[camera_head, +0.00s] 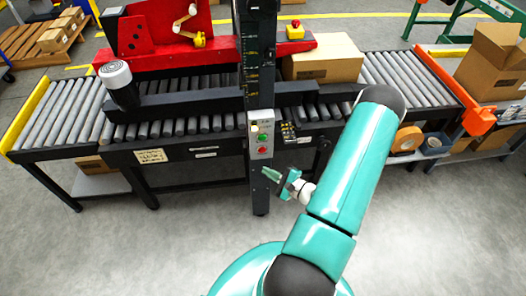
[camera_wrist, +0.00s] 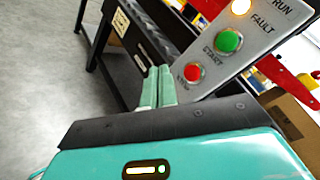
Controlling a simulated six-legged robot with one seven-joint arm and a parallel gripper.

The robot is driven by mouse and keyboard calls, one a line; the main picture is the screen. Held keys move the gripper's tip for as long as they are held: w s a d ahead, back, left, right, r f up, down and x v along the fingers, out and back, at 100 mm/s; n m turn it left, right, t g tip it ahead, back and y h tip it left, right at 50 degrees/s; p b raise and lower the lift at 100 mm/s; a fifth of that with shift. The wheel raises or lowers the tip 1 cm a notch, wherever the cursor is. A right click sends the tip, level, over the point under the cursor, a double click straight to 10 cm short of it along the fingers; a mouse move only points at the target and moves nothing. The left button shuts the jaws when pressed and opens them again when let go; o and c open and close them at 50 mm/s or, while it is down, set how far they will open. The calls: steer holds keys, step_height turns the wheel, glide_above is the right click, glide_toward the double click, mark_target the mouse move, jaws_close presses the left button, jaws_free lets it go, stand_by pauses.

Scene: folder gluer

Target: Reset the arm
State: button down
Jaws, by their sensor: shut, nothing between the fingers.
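My arm reaches up from the bottom of the head view and bends down toward the machine's column. My gripper (camera_head: 269,174) is shut and empty, just below the control panel (camera_head: 261,125) in that picture. In the wrist view its two fingers (camera_wrist: 158,82) lie together, left of the panel (camera_wrist: 253,38). The panel has a red button (camera_wrist: 193,73), a green START button (camera_wrist: 228,41) and a glowing yellowish lamp (camera_wrist: 240,7) near the words RUN and FAULT. No finger covers a button in the wrist view. The exact gap to the panel cannot be told.
A roller conveyor (camera_head: 60,112) runs across behind the dark column (camera_head: 261,190). A cardboard box (camera_head: 325,60) sits on it right of the column. The grey floor in front is clear.

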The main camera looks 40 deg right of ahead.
stand_by(0.5)
steer(key=w+a+r+n+g+y, duration=0.3)
steer(key=a+r+n+g+y, duration=0.5)
steer(key=a+r+n+g, duration=0.8)
steer(key=s+a+r+n+t+h, duration=0.1)
steer(key=s+a+r+n+h, duration=0.1)
steer(key=r, duration=0.5)
steer(key=s+a+r+n+t+h, duration=0.2)
steer(key=s+a+r+n+h, duration=0.1)
steer(key=r, duration=0.5)
steer(key=s+a+r+n+t+h, duration=0.1)
steer(key=s+a+r+n+h, duration=0.2)
steer(key=s+a+r+h, duration=0.2)
step_height(320, 180, up, 3)
steer(key=shift+s+f+t+h, duration=0.2)
steer(key=shift+t+h, duration=0.2)
steer(key=shift+h, duration=0.2)
steer(key=shift+d, duration=0.1)
